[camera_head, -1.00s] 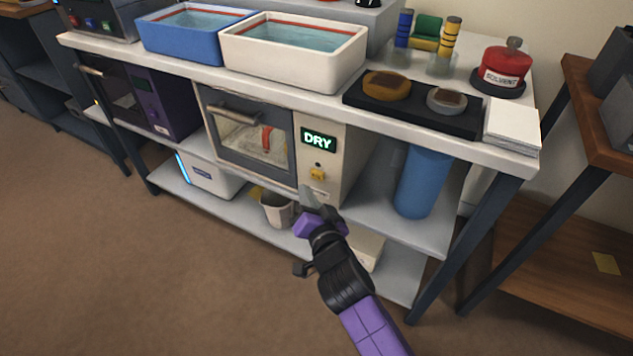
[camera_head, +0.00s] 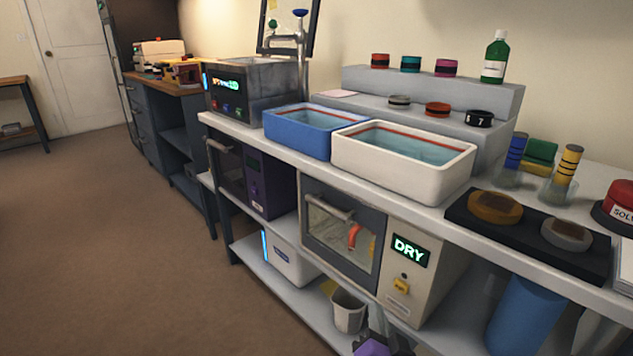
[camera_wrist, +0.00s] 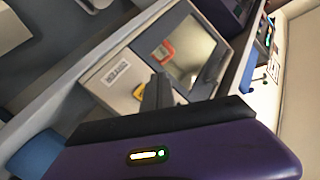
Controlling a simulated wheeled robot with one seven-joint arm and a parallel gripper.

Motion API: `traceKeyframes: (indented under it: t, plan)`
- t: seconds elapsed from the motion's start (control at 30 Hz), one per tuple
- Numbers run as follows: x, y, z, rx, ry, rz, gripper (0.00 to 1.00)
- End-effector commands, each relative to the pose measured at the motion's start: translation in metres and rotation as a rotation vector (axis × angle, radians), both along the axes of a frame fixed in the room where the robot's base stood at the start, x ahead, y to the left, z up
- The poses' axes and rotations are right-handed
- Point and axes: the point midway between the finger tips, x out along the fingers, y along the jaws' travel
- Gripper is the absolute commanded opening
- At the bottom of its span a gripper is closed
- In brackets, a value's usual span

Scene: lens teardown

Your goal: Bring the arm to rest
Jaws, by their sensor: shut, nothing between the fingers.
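My gripper (camera_wrist: 157,92) shows in the wrist view with its fingers together and nothing between them. It points toward the front of the beige drying oven (camera_wrist: 118,82), near its yellow knob. In the head view only a bit of my purple wrist shows at the bottom edge, and the fingers are hard to make out. The drying oven (camera_head: 423,262) stands on the shelf under the bench with its door shut and a lit DRY sign. A red-orange curved part (camera_head: 354,237) shows behind its window.
The white bench (camera_head: 225,125) carries a blue water tub (camera_head: 300,145), a white water tub (camera_head: 365,170) and a black tray (camera_head: 470,212). A grey bin (camera_head: 347,312) stands on the lower shelf. The brown floor at left (camera_head: 110,220) is clear.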

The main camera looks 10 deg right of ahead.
Motion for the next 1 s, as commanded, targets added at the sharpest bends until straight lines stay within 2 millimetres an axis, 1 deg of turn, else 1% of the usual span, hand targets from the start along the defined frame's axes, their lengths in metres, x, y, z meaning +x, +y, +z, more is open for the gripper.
traceKeyframes:
  t: [0.1, 0.2, 0.27, 0.37, 0.47, 0.57, 0.67, 0.7, 0.73, 1.0]
  plan:
    - [0.002, 0.007, 0.009, -0.079, -0.021, 0.039, 0.00]
    - [0.000, 0.016, 0.031, -0.157, -0.073, 0.087, 0.00]
    - [-0.009, 0.020, 0.036, -0.206, -0.096, 0.115, 0.00]
    - [-0.033, 0.024, 0.038, -0.281, -0.123, 0.156, 0.00]
    - [-0.059, 0.026, 0.036, -0.343, -0.139, 0.184, 0.00]
    - [-0.090, 0.026, 0.032, -0.399, -0.149, 0.206, 0.00]
    - [-0.127, 0.024, 0.027, -0.454, -0.153, 0.222, 0.00]
    - [-0.143, 0.022, 0.026, -0.476, -0.152, 0.227, 0.00]
    - [-0.155, 0.021, 0.025, -0.491, -0.151, 0.230, 0.00]
    - [-0.258, 0.005, 0.026, -0.596, -0.110, 0.236, 0.00]
